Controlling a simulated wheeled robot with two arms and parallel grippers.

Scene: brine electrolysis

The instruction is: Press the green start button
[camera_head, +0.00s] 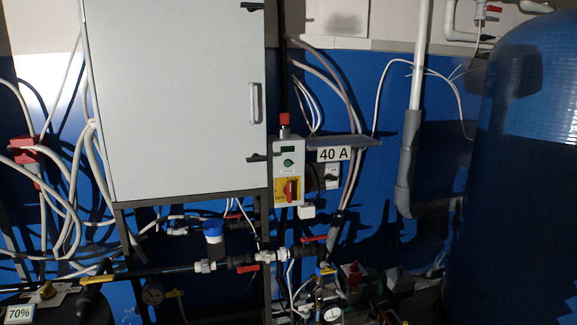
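The small green start button (287,163) sits on the front of a narrow grey control box (288,145) right of the large cabinet. A small label lies just under the button. Below it is a red rotary switch (291,190) on a yellow plate. Neither of my grippers shows in the head view, and nothing touches the button. Whether the button is pressed in or lit cannot be told at this size.
A large grey cabinet (180,100) fills the left of centre. A "40 A" sign (334,154) is right of the control box. Pipes and red-handled valves (314,239) run below. A big dark blue tank (525,170) stands at the right.

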